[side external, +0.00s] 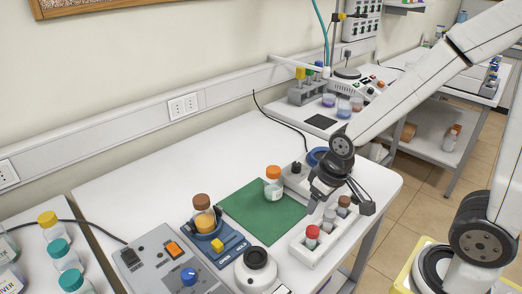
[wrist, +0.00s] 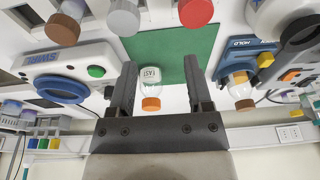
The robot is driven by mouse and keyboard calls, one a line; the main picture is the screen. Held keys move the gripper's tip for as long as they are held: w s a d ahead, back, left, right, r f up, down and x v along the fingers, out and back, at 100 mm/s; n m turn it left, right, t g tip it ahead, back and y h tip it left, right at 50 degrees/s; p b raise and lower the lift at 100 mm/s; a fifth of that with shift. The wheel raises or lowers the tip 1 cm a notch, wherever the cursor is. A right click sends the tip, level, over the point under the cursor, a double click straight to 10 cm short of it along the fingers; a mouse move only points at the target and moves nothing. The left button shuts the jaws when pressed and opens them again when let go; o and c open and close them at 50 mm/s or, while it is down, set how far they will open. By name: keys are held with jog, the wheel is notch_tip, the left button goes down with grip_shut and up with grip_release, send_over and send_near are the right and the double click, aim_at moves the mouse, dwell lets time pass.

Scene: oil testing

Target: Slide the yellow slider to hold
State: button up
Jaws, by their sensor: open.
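The yellow slider (side external: 217,246) is a small block on the blue holder (side external: 205,258), which carries the labels OPEN and HOLD. I cannot tell its exact spot along the track. A brown-capped bottle of amber oil (side external: 204,215) stands upright in the holder. The slider (wrist: 265,59) also shows at the right in the wrist view, beside the HOLD label. My gripper (side external: 340,203) is open and empty, above the right part of the table, apart from the slider. In the wrist view, my gripper (wrist: 161,66) has its two fingers spread, with the slider outside them to the right.
An orange-capped bottle (side external: 273,188) stands on the green mat (side external: 248,219), between the holder and my gripper. A white rack (side external: 314,255) of capped vials is below my gripper. A grey box (side external: 150,268) with orange and blue knobs adjoins the holder; a round white device (side external: 256,272) stands in front.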

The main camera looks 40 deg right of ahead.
jog(key=w+a+g, duration=0.1)
jog(key=w+a, duration=0.8)
jog(key=g, duration=0.2)
send_over(217, 242)
jog(key=shift+a, duration=0.1)
jog(key=shift+f, duration=0.1)
jog(key=shift+f, duration=3.8)
grip_shut()
